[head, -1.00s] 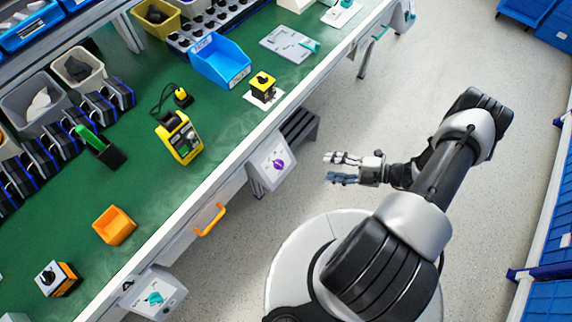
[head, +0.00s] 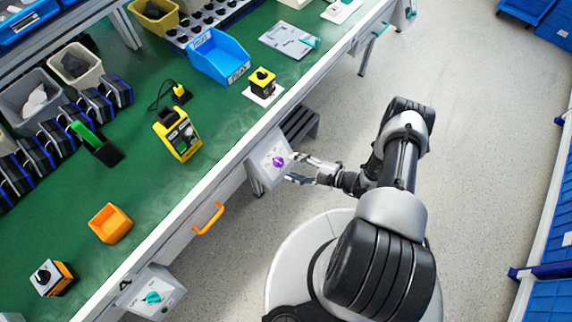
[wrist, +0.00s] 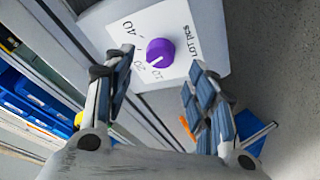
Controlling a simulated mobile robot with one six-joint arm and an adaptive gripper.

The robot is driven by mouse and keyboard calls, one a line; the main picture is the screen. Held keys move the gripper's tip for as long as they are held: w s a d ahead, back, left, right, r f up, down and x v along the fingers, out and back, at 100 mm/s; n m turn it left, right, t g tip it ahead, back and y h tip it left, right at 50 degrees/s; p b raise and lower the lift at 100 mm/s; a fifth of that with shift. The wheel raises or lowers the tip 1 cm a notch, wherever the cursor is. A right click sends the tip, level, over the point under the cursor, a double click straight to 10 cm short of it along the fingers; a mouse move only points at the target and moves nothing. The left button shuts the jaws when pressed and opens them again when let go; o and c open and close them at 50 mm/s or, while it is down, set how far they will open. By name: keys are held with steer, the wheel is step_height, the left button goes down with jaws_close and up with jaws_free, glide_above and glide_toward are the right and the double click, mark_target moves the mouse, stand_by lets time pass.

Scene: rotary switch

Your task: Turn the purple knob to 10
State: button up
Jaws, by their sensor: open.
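The purple knob (head: 279,161) sits on a white panel (head: 268,172) on the front of a box under the bench edge. The exact reading is hard to tell. The panel (wrist: 201,22) has printed numbers and the words "LOT pcs". My gripper (head: 296,170) is open and empty, close in front of the panel. In the wrist view its fingers (wrist: 160,63) appear on either side of the knob, apart from it.
An orange handle (head: 208,218) and a panel with a teal knob (head: 153,297) are further along the bench front. The green bench top (head: 150,190) holds a yellow device (head: 178,136), bins and boxes.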

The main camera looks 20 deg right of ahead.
mark_target(281, 163)
steer(key=shift+b+x, duration=0.3)
steer(key=shift+x, duration=1.75)
steer(key=shift+c, duration=0.2)
steer(key=c, duration=1)
steer(key=shift+n, duration=0.5)
steer(key=n+g+b, duration=0.1)
steer(key=n, duration=0.2)
steer(key=shift+w+b, duration=0.1)
steer(key=shift+b, duration=0.25)
steer(key=shift+r+n+g, duration=0.15)
steer(key=shift+n+g, duration=0.75)
steer(key=shift+n, duration=1.4)
steer(key=shift+h, duration=0.3)
